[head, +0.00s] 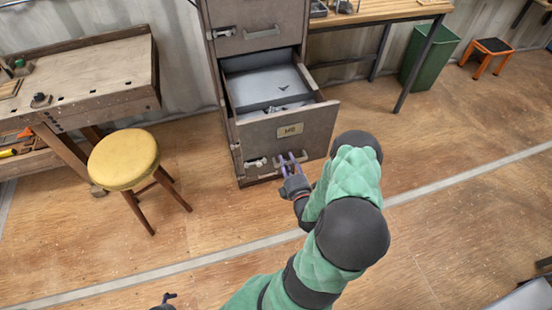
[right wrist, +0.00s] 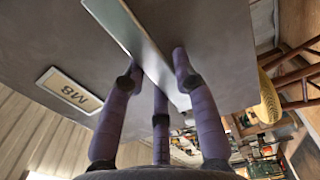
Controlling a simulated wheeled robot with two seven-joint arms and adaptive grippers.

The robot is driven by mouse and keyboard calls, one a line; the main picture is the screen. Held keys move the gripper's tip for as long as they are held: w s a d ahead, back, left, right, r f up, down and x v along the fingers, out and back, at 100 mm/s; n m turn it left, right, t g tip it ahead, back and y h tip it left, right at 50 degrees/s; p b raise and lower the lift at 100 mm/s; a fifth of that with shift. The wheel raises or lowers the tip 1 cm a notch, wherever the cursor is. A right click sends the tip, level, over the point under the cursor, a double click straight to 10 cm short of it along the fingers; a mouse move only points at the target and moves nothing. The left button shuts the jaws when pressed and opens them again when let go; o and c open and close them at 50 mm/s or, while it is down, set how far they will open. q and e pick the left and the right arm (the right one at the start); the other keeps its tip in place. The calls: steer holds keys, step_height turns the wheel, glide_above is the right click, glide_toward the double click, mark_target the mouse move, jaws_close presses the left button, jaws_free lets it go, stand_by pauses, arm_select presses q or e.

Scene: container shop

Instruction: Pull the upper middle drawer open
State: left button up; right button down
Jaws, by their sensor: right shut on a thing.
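A grey metal cabinet (head: 256,12) stands at the back, with a shut drawer above. Below it a drawer (head: 318,115) is pulled well out, its grey inside and some small dark items showing. Its front carries an M8 label (head: 290,130), also seen in the right wrist view (right wrist: 70,90). My right gripper (head: 291,160) is at the lower part of this front, its purple fingers closed around the flat metal bar handle (right wrist: 135,45). Only a dark tip of my left gripper (head: 166,300) shows at the bottom edge.
A yellow-topped stool (head: 124,158) stands left of the cabinet, beside a workbench (head: 90,75). A wooden table (head: 385,10), a green bin (head: 430,55) and an orange stool (head: 490,50) are to the right.

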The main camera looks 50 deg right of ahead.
arm_select(q)
steer(key=shift+a, duration=0.45)
arm_select(e)
steer(key=shift+v, duration=1.05)
steer(key=shift+w+f, duration=0.1)
steer(key=c, duration=0.9)
jaws_free()
steer(key=shift+c, duration=0.2)
steer(key=v, duration=1.2)
